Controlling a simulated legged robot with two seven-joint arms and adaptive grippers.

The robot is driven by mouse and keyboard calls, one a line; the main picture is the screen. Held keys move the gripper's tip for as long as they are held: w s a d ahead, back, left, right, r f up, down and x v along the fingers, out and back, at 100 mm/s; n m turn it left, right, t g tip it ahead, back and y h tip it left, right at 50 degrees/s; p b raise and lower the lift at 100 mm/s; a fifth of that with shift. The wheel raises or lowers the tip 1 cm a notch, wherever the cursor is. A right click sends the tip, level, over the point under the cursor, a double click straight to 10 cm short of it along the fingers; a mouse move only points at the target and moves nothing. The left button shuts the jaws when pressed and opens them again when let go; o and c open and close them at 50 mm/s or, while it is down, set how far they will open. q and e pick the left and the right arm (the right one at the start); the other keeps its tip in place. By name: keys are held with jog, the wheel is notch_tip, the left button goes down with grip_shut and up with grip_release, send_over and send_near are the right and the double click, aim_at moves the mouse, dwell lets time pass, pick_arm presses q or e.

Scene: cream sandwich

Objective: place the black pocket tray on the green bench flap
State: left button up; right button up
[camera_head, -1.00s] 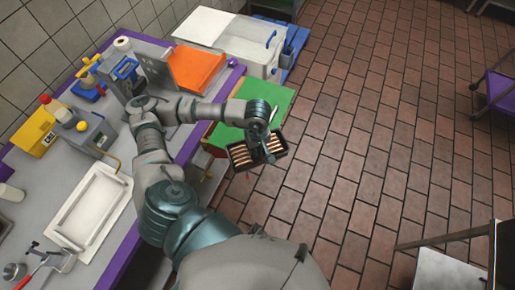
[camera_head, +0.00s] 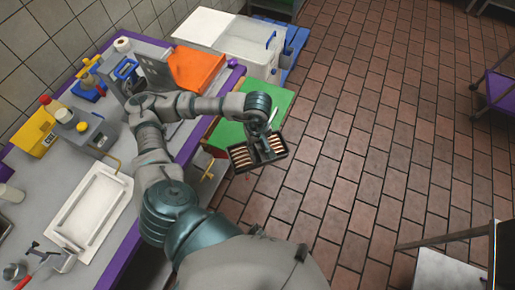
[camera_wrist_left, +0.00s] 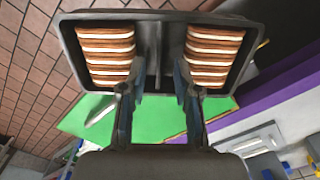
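The black pocket tray (camera_head: 240,158) holds rows of cream sandwiches in two pockets, with a bare strip between them. It hangs at the near edge of the green bench flap (camera_head: 228,134), partly over it in the head view. My left gripper (camera_head: 263,150) is shut on the tray's middle part, a finger on each side; the exact contact is hidden. In the left wrist view the tray (camera_wrist_left: 155,16) fills the top, with the gripper (camera_wrist_left: 158,88) below its middle and the green flap (camera_wrist_left: 150,125) behind. My right gripper is out of view.
A silvery utensil (camera_wrist_left: 101,112) lies on the flap. The purple-edged counter (camera_head: 120,255) on the left carries a white tray (camera_head: 92,212), an orange board (camera_head: 196,68) and machines.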

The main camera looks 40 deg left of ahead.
aim_at(257, 151)
pick_arm(q)
notch_tip(257, 151, up, 9)
jog(key=shift+f, duration=0.2)
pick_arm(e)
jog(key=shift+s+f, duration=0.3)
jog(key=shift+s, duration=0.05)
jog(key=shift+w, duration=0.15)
